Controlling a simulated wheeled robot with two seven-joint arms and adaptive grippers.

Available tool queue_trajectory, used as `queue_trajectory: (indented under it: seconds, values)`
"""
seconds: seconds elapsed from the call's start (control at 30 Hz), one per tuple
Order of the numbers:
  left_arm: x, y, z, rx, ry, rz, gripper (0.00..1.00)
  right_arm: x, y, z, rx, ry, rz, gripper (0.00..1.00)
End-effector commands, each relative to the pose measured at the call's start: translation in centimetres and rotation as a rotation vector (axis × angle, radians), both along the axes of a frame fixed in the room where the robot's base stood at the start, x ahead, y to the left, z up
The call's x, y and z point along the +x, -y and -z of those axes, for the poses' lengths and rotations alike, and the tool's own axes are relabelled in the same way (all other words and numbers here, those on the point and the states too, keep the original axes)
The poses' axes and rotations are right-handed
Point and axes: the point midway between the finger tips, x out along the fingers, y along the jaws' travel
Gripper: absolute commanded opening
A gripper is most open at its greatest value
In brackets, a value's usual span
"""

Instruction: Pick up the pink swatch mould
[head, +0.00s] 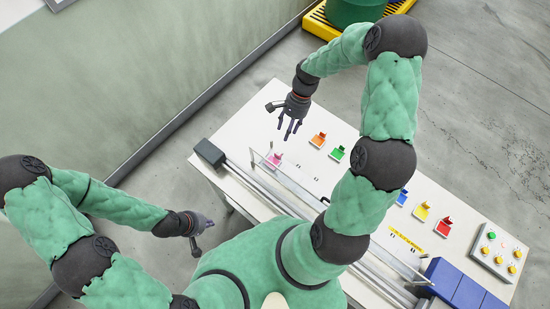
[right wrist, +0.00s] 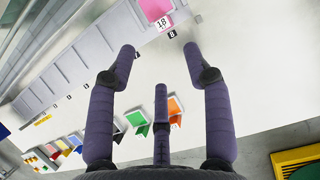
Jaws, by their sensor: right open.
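The pink swatch mould (head: 274,159) stands at the left end of the row of moulds on the white table, close to the gantry rail. In the right wrist view the pink mould (right wrist: 155,9) is at the top edge, partly cut off, with a numbered tag beside it. My right gripper (head: 290,126) is open and empty, above the table and up from the pink mould in the head view. Its spread fingers (right wrist: 159,52) point toward the mould but stay apart from it. My left gripper (head: 204,224) is off the table's left side, away from the mould; its finger state is unclear.
Orange (head: 318,139) and green (head: 337,153) moulds stand right of the pink one; blue, yellow and red ones are farther along. The metal gantry rail (head: 300,190) runs along the near side. A button panel (head: 498,252) and blue bins (head: 455,287) are at the right.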

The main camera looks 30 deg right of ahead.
Motion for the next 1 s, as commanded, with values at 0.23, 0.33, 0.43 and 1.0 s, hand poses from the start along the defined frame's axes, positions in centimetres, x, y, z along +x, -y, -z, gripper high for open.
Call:
queue_trajectory:
  seconds: [0.23, 0.33, 0.43, 1.0]
  values:
    - [0.0, 0.0, 1.2, 0.000, 0.000, 0.000, 0.00, -0.2, -0.4, 2.2, 0.001, -0.001, 0.000, 0.51]
    - [0.0, 0.0, 1.2, 0.000, 0.000, 0.000, 0.00, -0.5, -1.0, 3.5, 0.002, -0.004, -0.001, 0.51]
    - [0.0, 0.0, 1.2, 0.000, 0.000, 0.000, 0.00, -0.6, -1.5, 4.8, 0.001, -0.002, -0.001, 0.51]
    - [0.0, 0.0, 1.1, 0.000, 0.000, 0.000, 0.00, -1.5, -3.9, 10.1, 0.001, -0.002, -0.001, 0.51]
